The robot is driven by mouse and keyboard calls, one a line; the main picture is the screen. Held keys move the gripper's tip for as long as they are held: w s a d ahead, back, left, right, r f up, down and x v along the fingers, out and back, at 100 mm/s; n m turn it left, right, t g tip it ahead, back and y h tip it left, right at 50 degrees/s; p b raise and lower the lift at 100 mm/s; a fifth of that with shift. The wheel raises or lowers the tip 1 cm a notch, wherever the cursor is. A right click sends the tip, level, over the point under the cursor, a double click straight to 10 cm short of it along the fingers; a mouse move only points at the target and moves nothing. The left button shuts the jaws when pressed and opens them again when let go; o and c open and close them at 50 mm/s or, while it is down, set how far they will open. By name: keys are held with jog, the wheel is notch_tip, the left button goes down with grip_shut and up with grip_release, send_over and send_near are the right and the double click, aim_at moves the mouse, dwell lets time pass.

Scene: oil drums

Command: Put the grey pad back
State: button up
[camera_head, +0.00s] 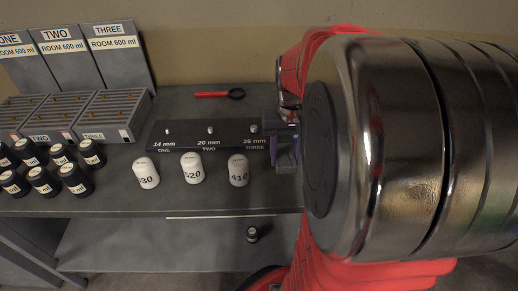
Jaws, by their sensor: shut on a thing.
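My gripper (287,148) is at the right end of the black plate, mostly hidden behind my large metal arm link. It is shut on a small grey thing, too covered to tell clearly whether it is the grey pad. No other grey pad can be made out.
Three white canisters (192,168) stand in front of the plate. Several dark canisters (75,178) stand at the left, before grey slotted boxes (110,116) and upright signs (118,55). A red-handled tool (212,94) lies behind the plate. A small dark object (252,234) is on the lower shelf.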

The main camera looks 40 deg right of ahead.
aim_at(284, 182)
jog(key=shift+f, duration=1.8)
jog(key=shift+f, duration=1.9)
jog(key=shift+s+f, duration=0.1)
jog(key=shift+f, duration=0.3)
jog(key=o, duration=1.3)
jog(key=shift+s+a+f, duration=0.1)
jog(key=shift+o, duration=0.5)
jog(key=shift+r, duration=0.4)
notch_tip(284, 182, up, 12)
jog(key=shift+r, duration=0.15)
jog(key=shift+a, duration=0.1)
